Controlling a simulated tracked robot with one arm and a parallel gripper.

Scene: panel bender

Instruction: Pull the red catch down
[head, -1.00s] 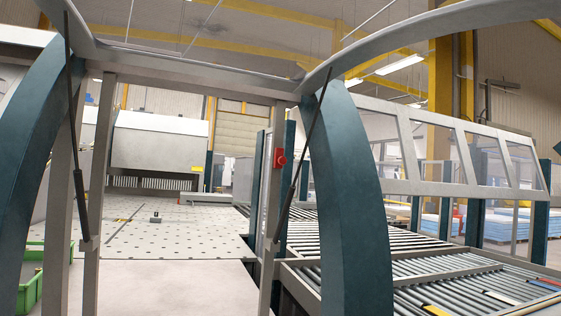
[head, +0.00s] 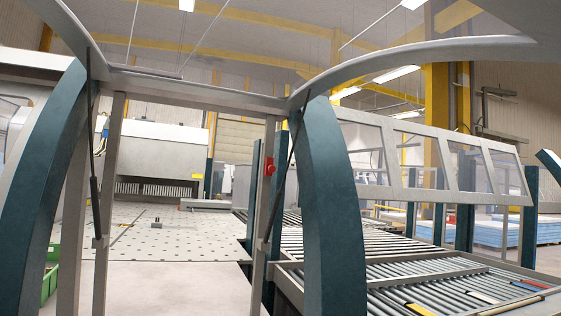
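The red catch (head: 270,165) is a small red piece on the upright grey post just left of the right teal curved arm. It sits at about mid-height of the picture, some way ahead. It is small here, so its exact position cannot be told. My gripper does not show in the head view.
Teal curved arms stand at left (head: 38,190) and right (head: 328,210), joined by a grey top bar (head: 190,90). Between the posts lies a pale perforated table (head: 180,235). A roller conveyor (head: 430,285) runs at right. A green bin (head: 49,280) stands at left.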

